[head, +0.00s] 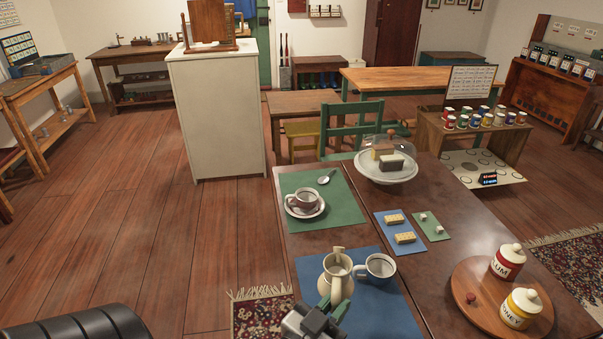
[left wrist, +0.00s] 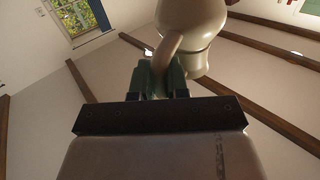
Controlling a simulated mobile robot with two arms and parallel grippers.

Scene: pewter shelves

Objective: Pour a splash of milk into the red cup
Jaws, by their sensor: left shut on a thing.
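A cream milk jug (head: 337,268) is above or on the blue mat (head: 365,312); I cannot tell whether its base touches. My left gripper (head: 333,306) is shut on the jug's handle, at the near side. The left wrist view shows the jug (left wrist: 192,25) from below, roughly upright, with its handle between the fingers (left wrist: 162,75). A white cup with a reddish-brown band (head: 303,198) stands on a saucer on the green mat, beyond the jug. A blue-grey cup (head: 378,267) stands close to the jug's right. My right gripper is not in view.
A spoon (head: 327,177) lies on the green mat (head: 335,199). Small blocks lie on a blue card (head: 394,234) and a green card. A glass-domed dish (head: 386,166) stands farther back. Plum and honey jars (head: 520,306) stand on a round board (head: 474,295) at right.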

